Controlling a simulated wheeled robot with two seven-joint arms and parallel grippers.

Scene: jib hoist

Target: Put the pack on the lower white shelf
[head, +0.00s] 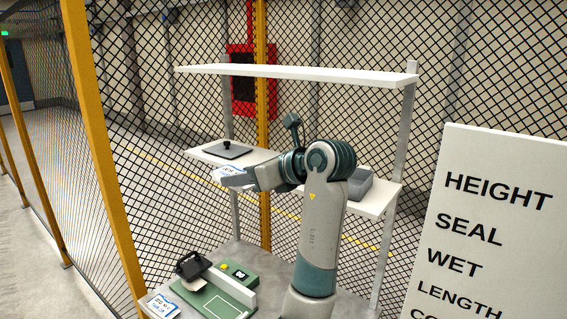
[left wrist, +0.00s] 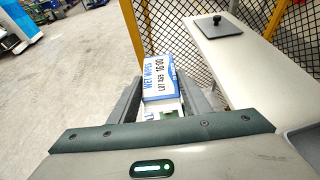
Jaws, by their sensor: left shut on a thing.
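The pack (left wrist: 158,74), white and blue with "WET WIPES" print, is between the fingers of my left gripper (left wrist: 165,104). In the head view the pack (head: 231,170) shows small at the tip of my left gripper (head: 232,182), by the front edge of the lower white shelf (head: 378,203). In the left wrist view the lower shelf (left wrist: 262,85) runs along the right, and the pack is left of its edge, not over its top in that view. The pack's height against the shelf is hard to tell. My right gripper is not in view.
A dark plate with a knob (head: 226,151) lies on the lower shelf's left part; a grey bin (head: 359,187) stands on its right. The upper shelf (head: 300,75) is above. A green device (head: 238,287) and another pack (head: 161,306) are on the table below.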

